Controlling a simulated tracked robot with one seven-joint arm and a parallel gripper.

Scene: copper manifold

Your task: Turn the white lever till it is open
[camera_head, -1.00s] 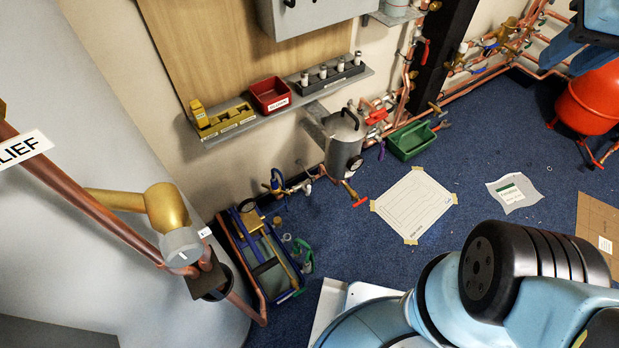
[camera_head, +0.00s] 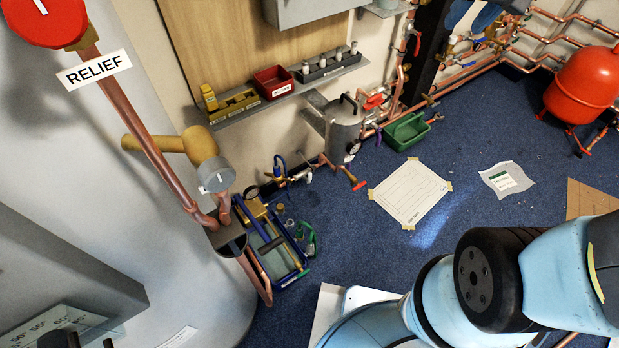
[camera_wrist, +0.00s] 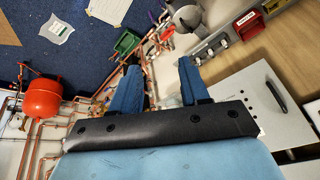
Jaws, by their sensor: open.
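My gripper (camera_wrist: 160,78) is open and empty in the wrist view, its two blue fingers apart, with pipes and wall fittings beyond it. In the head view blue finger parts show at the top edge (camera_head: 487,16), in front of the wall pipes at the upper right. I cannot make out a white lever with certainty. A small pale fitting (camera_head: 300,176) sits on the low pipe by the wall, too small to tell whether it is a lever. Several valves with red and blue handles sit on the copper pipes, partly hidden behind my gripper.
A red tank (camera_head: 582,85) stands at the right. A green bin (camera_head: 407,132), a steel canister (camera_head: 342,125) and a blue tool tray (camera_head: 275,245) are near the wall. A RELIEF pipe (camera_head: 130,115) rises close at left. Blue carpet in the middle is mostly clear.

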